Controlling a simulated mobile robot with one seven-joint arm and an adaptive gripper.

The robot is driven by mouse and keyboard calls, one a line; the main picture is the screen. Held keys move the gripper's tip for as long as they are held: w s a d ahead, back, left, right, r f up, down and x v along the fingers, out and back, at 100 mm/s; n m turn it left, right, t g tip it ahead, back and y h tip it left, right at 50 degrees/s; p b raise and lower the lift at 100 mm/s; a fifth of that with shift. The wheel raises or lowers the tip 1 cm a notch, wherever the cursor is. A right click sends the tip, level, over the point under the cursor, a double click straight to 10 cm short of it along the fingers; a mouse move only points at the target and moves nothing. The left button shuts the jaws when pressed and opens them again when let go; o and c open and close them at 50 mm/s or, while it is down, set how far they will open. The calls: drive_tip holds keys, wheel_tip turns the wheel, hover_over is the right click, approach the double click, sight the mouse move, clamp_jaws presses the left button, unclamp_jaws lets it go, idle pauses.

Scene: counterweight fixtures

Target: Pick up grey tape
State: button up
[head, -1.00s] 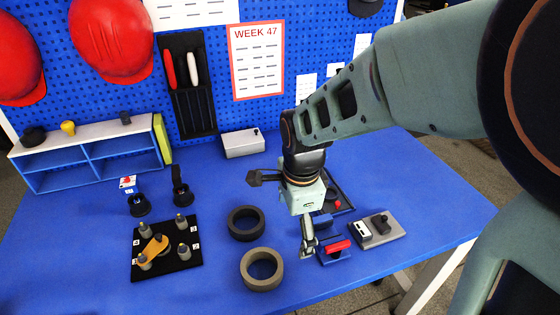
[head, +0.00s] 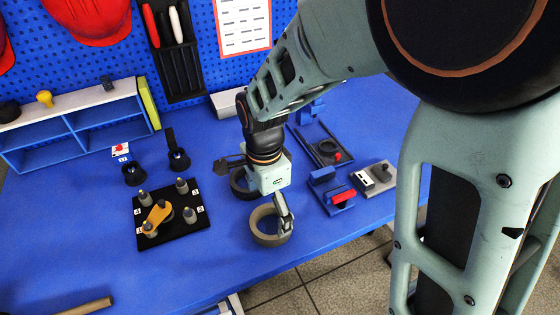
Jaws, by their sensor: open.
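The grey tape (head: 258,236) is a thick ring lying flat on the blue table, near its front edge. My gripper (head: 285,222) points down at the ring's right side. It is open, with nothing seen in it. One finger overlaps the ring's right rim in the picture; I cannot tell whether it touches. A darker ring (head: 237,184) lies just behind the grey tape, partly hidden by my gripper and wrist.
A black plate with numbered posts and an orange lever (head: 168,246) lies left of the rings. A blue fixture with a red handle (head: 343,196) and a grey block with a knob (head: 377,179) stand to the right. A blue shelf (head: 75,129) is at back left.

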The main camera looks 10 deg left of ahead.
sight(271, 228)
drive_tip(key=f, duration=0.4)
drive_tip(key=shift+s+d+f, duration=0.2)
drive_tip(key=shift+d, duration=0.2)
drive_tip(key=shift+f, duration=0.55)
drive_tip(key=c, duration=1.2)
drive_tip(key=shift+r, duration=0.15)
drive_tip(key=shift+c, duration=0.2)
